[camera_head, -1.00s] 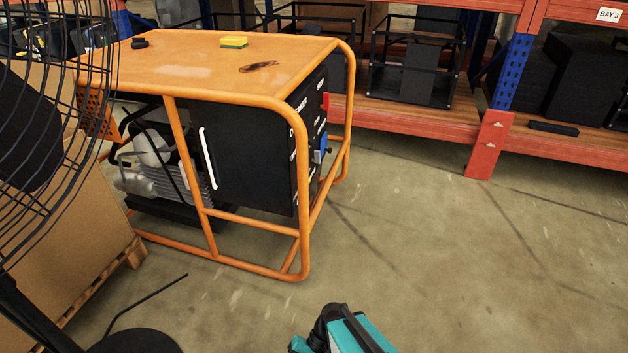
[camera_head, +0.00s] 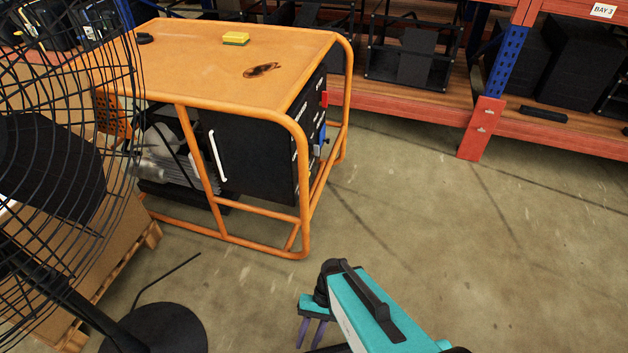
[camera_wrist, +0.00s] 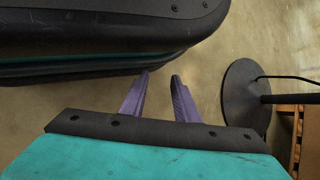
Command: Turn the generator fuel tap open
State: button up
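The generator (camera_head: 205,65) stands at upper left in the head view, an orange tube frame with an orange top around a black cabinet and a grey engine. Its right-hand control panel (camera_head: 311,140) is seen at a steep angle, with a red part and a blue part on it. I cannot make out the fuel tap. My gripper (camera_head: 310,345) is low in the head view, in front of the generator and well apart from it. In the wrist view its two purple fingers (camera_wrist: 160,76) are apart with nothing between them, above bare floor.
A black caged fan (camera_head: 50,170) with a round base (camera_head: 155,332) stands at left, close to the generator; its base also shows in the wrist view (camera_wrist: 243,95). Cardboard on a pallet is behind it. Orange racking (camera_head: 410,98) lines the back. The floor at right is clear.

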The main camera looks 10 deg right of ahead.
jog(key=s+d+r+n+h+p, duration=0.1)
jog(key=d+r+p, duration=0.4)
jog(key=r+p, duration=1.2)
jog(key=s+d+r+n+h+p, duration=0.1)
jog(key=d+r+h+p, duration=0.3)
jog(key=r+p, duration=1.3)
jog(key=d+p, duration=0.1)
jog(key=p, duration=0.3)
jog(key=shift+d+r, duration=0.15)
jog(key=shift+d, duration=0.05)
jog(key=shift+s, duration=0.2)
